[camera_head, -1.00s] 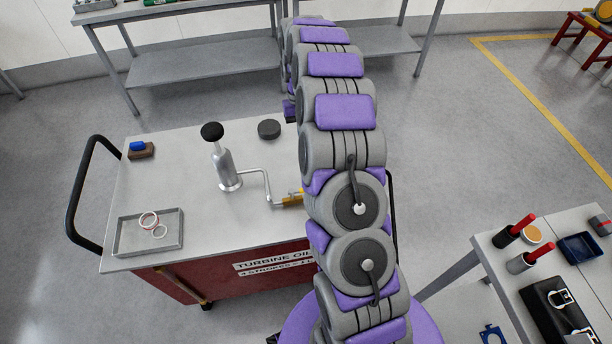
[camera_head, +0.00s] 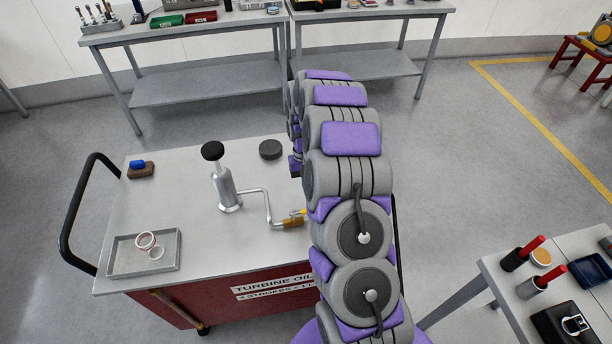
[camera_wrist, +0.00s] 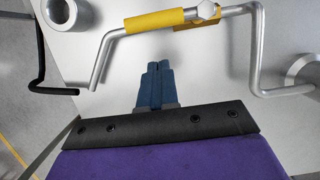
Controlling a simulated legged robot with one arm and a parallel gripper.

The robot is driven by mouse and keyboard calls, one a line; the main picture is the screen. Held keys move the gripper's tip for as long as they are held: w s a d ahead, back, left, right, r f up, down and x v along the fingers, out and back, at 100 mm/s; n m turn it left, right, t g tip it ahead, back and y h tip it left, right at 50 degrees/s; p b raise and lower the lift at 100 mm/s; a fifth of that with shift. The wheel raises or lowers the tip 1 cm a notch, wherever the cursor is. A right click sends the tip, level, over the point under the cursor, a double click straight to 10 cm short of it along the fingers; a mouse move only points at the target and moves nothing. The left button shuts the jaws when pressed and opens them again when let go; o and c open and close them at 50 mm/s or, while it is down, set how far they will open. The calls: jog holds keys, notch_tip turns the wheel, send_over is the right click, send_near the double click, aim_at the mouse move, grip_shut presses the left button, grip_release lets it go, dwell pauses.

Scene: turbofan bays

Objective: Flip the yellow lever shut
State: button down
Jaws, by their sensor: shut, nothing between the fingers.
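The yellow lever (camera_wrist: 153,21) has a yellow sleeve on a steel handle with a bent bare end. At its right it meets the valve hub, above a brass-yellow valve body (camera_wrist: 190,24). It lies roughly in line with the pipe (camera_wrist: 240,45) there. In the head view the lever (camera_head: 298,212) is a small yellow piece beside my arm, over the valve body (camera_head: 293,223). My gripper (camera_wrist: 158,66) is shut and empty, its blue fingertips below the yellow sleeve in the wrist picture, apart from it. In the head view my arm hides the gripper.
The pipe joins a hand pump (camera_head: 224,185) on the cart top (camera_head: 185,215). A tray (camera_head: 118,262) with rings, a blue-and-brown block (camera_head: 140,169) and a dark puck (camera_head: 270,149) are also there. A side table (camera_head: 500,285) stands right; benches stand behind.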

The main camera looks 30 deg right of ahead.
jog(key=shift+s+a+f, duration=0.1)
jog(key=shift+s+a, duration=0.1)
jog(key=shift+s, duration=0.55)
jog(key=shift+s+a+f, duration=0.1)
jog(key=shift+s+a, duration=0.1)
jog(key=shift+s, duration=0.55)
jog(key=shift+a, duration=0.1)
